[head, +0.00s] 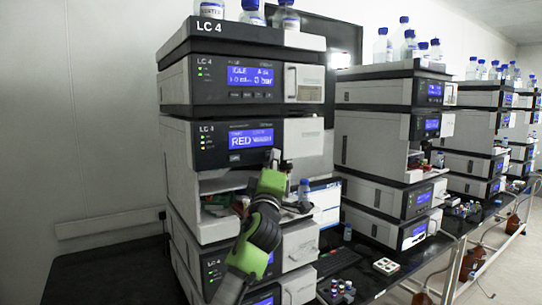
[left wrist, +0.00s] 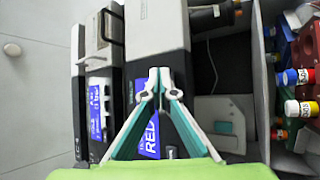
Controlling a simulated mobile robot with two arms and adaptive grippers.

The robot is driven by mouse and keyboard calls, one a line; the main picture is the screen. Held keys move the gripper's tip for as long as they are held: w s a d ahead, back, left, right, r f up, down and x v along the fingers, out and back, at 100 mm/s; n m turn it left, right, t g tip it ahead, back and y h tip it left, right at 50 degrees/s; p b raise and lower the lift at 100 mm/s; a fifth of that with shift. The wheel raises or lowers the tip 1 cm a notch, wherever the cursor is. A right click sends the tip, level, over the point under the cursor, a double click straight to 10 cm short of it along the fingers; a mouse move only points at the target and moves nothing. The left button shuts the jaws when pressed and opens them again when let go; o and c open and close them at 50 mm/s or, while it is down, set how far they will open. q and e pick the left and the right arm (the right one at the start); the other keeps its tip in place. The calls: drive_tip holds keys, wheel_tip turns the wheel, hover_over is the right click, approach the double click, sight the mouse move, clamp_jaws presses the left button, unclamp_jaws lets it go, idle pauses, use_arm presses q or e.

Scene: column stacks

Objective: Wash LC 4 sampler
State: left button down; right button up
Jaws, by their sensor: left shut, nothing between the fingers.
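The LC 4 stack (head: 243,150) stands at the left of the head view. Below the display the sampler's front is open, with vials and coloured racks (head: 225,203) inside, partly hidden by my arm. My left gripper (head: 274,158) is shut and empty, in front of the sampler just right of and below the display. The left wrist view shows its closed fingertips (left wrist: 158,76) over the front panel, with the display (left wrist: 149,137) behind them. My right gripper is not in view.
Capped bottles (head: 286,15) stand on top of the stack. A monitor (head: 326,203) and keyboard (head: 338,262) are to the right, with small vials (head: 340,290) on the dark bench. Further stacks (head: 385,150) recede rightward. Red and blue racks (left wrist: 302,75) show in the wrist view.

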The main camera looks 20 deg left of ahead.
use_arm(q)
drive_tip(key=shift+s+d, duration=0.4)
drive_tip(key=shift+d, duration=0.1)
drive_tip(key=shift+d+f, duration=0.1)
drive_tip(key=shift+s+d+b, duration=0.4)
drive_tip(key=shift+s+d, duration=0.4)
drive_tip(key=shift+d, duration=0.15)
drive_tip(key=shift+s+d+b, duration=0.35)
drive_tip(key=shift+s+d, duration=0.4)
drive_tip(key=shift+d, duration=0.2)
